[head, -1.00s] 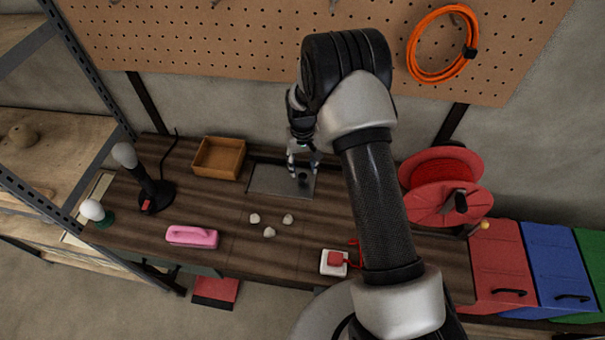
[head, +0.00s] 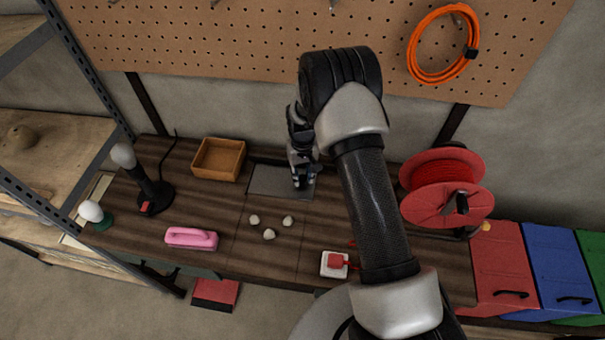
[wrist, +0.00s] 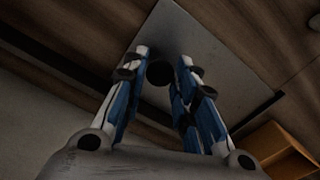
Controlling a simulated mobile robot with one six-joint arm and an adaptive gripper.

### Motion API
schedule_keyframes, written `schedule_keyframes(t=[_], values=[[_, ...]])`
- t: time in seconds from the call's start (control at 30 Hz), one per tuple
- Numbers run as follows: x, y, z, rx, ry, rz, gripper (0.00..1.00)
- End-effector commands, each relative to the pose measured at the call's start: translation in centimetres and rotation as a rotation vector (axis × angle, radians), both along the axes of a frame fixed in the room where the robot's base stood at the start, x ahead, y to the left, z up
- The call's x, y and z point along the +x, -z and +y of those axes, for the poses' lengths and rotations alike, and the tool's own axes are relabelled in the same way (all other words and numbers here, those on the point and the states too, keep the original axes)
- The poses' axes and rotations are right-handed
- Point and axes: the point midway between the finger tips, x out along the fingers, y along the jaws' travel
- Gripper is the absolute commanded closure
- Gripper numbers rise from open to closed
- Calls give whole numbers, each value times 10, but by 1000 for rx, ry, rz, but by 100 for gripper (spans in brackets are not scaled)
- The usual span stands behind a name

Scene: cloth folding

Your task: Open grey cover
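The grey cover (head: 268,181) is a flat rectangular panel lying level in the wooden worktop, near its back edge. It also shows in the wrist view (wrist: 205,45). A round dark knob (wrist: 160,73) stands on it. My gripper (head: 303,183) points down over the right part of the cover. In the wrist view the two fingers (wrist: 163,58) stand one on each side of the knob, close to it. I cannot tell whether both touch it. In the head view the gripper hides the knob.
A wooden tray (head: 198,172) stands left of the cover. Several things share the worktop: pale stones (head: 269,235), a pink handled block (head: 190,238), a black joystick (head: 150,185), a white box with a red button (head: 333,263). A red reel (head: 432,208) stands at right.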

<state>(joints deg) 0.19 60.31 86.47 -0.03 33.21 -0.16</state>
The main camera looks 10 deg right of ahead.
Motion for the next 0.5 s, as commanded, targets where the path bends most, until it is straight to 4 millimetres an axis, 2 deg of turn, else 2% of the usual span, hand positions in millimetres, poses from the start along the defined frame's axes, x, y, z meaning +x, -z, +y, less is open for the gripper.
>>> schedule_keyframes(t=[0.03, 0.33, 0.5], values=[[0, 0, 0, 0, 0, 0, 80], [0, 0, 0, 0, 0, 0, 100], [0, 0, 0, 0, 0, 0, 100]])
